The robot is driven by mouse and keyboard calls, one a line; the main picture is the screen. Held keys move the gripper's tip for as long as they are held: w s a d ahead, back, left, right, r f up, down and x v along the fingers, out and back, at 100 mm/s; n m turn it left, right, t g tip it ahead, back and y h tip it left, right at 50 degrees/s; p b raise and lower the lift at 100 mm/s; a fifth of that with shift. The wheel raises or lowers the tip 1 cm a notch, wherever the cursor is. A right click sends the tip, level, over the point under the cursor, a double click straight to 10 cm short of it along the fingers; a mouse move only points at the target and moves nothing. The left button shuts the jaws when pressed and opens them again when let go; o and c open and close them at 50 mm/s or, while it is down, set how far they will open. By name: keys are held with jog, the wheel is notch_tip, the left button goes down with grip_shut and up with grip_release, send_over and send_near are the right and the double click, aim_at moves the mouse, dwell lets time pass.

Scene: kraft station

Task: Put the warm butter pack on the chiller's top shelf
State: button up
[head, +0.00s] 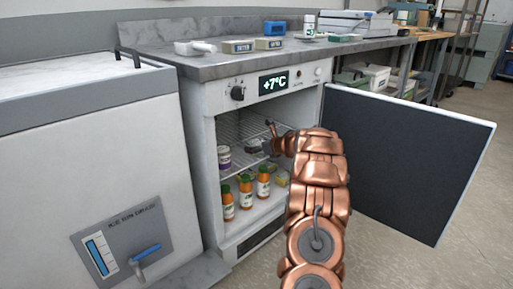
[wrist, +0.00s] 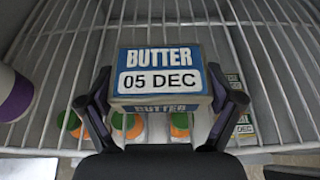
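The butter pack (wrist: 160,72), with a blue label reading "BUTTER" and "05 DEC", lies between my gripper's two dark fingers in the wrist view. My gripper (wrist: 162,88) appears shut on it, a finger against each side. The pack is over the bars of the wire shelf (wrist: 62,40); whether it touches them I cannot tell. In the head view my gripper (head: 258,146) reaches inside the open chiller (head: 205,120) at the level of the upper wire shelf (head: 232,132). The pack is hard to make out there. The chiller display (head: 273,83) reads +7°C.
A purple and white tub (head: 224,158) stands left of my gripper, also in the wrist view (wrist: 12,95). Orange bottles (head: 246,191) and yellowish packs (head: 282,178) are below. The chiller door (head: 405,155) stands open at right. Labelled boxes (head: 238,46) sit on the counter (head: 190,65).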

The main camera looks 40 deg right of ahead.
jog(key=shift+o, duration=0.8)
